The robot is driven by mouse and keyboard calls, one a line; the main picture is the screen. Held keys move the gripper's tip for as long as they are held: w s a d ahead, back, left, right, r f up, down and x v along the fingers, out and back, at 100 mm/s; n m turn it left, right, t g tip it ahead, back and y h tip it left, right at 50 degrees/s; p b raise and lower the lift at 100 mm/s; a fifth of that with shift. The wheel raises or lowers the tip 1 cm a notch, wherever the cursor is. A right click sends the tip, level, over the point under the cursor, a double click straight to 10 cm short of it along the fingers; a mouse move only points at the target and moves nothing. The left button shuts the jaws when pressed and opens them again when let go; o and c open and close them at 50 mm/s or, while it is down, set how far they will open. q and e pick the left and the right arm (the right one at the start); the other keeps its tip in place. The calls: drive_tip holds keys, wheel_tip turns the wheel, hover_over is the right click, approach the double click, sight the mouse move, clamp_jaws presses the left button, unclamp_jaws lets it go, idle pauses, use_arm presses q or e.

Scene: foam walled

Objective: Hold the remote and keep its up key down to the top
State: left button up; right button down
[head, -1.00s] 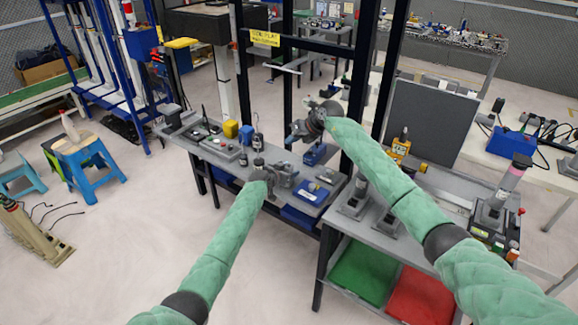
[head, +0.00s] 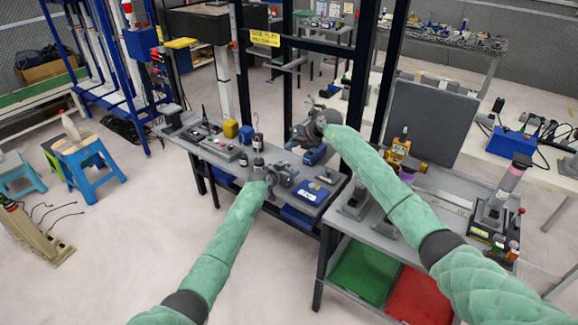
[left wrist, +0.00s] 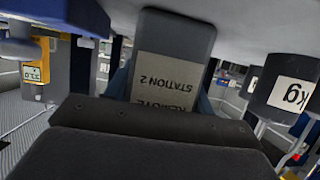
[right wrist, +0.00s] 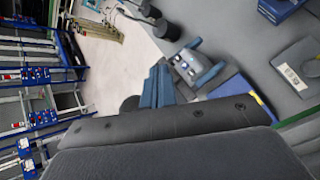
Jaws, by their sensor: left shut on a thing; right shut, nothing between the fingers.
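The remote (left wrist: 172,60) is grey, with an upside-down label reading "REMOTE STATION 2", in the left wrist view. My left gripper (head: 277,176) is shut on it above the grey bench; in the head view the remote is small and hard to make out. In the right wrist view the remote's face (right wrist: 186,67) shows light keys, with blue fingers beside it. My right gripper (right wrist: 161,74) is shut and empty, its tips just left of the remote's face. I cannot tell whether they touch a key, or which key is up.
The bench (head: 222,150) carries bottles, a yellow block (head: 230,129) and a blue box (head: 311,192). Dark posts (head: 362,70) rise behind it. A grey cart (head: 345,228) with green and red bins stands at right. A dark weight marked kg (left wrist: 285,88) shows in the left wrist view.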

sight(289, 165)
drive_tip(key=shift+f, duration=2.95)
drive_tip(key=shift+f, duration=0.25)
drive_tip(key=shift+f, duration=0.15)
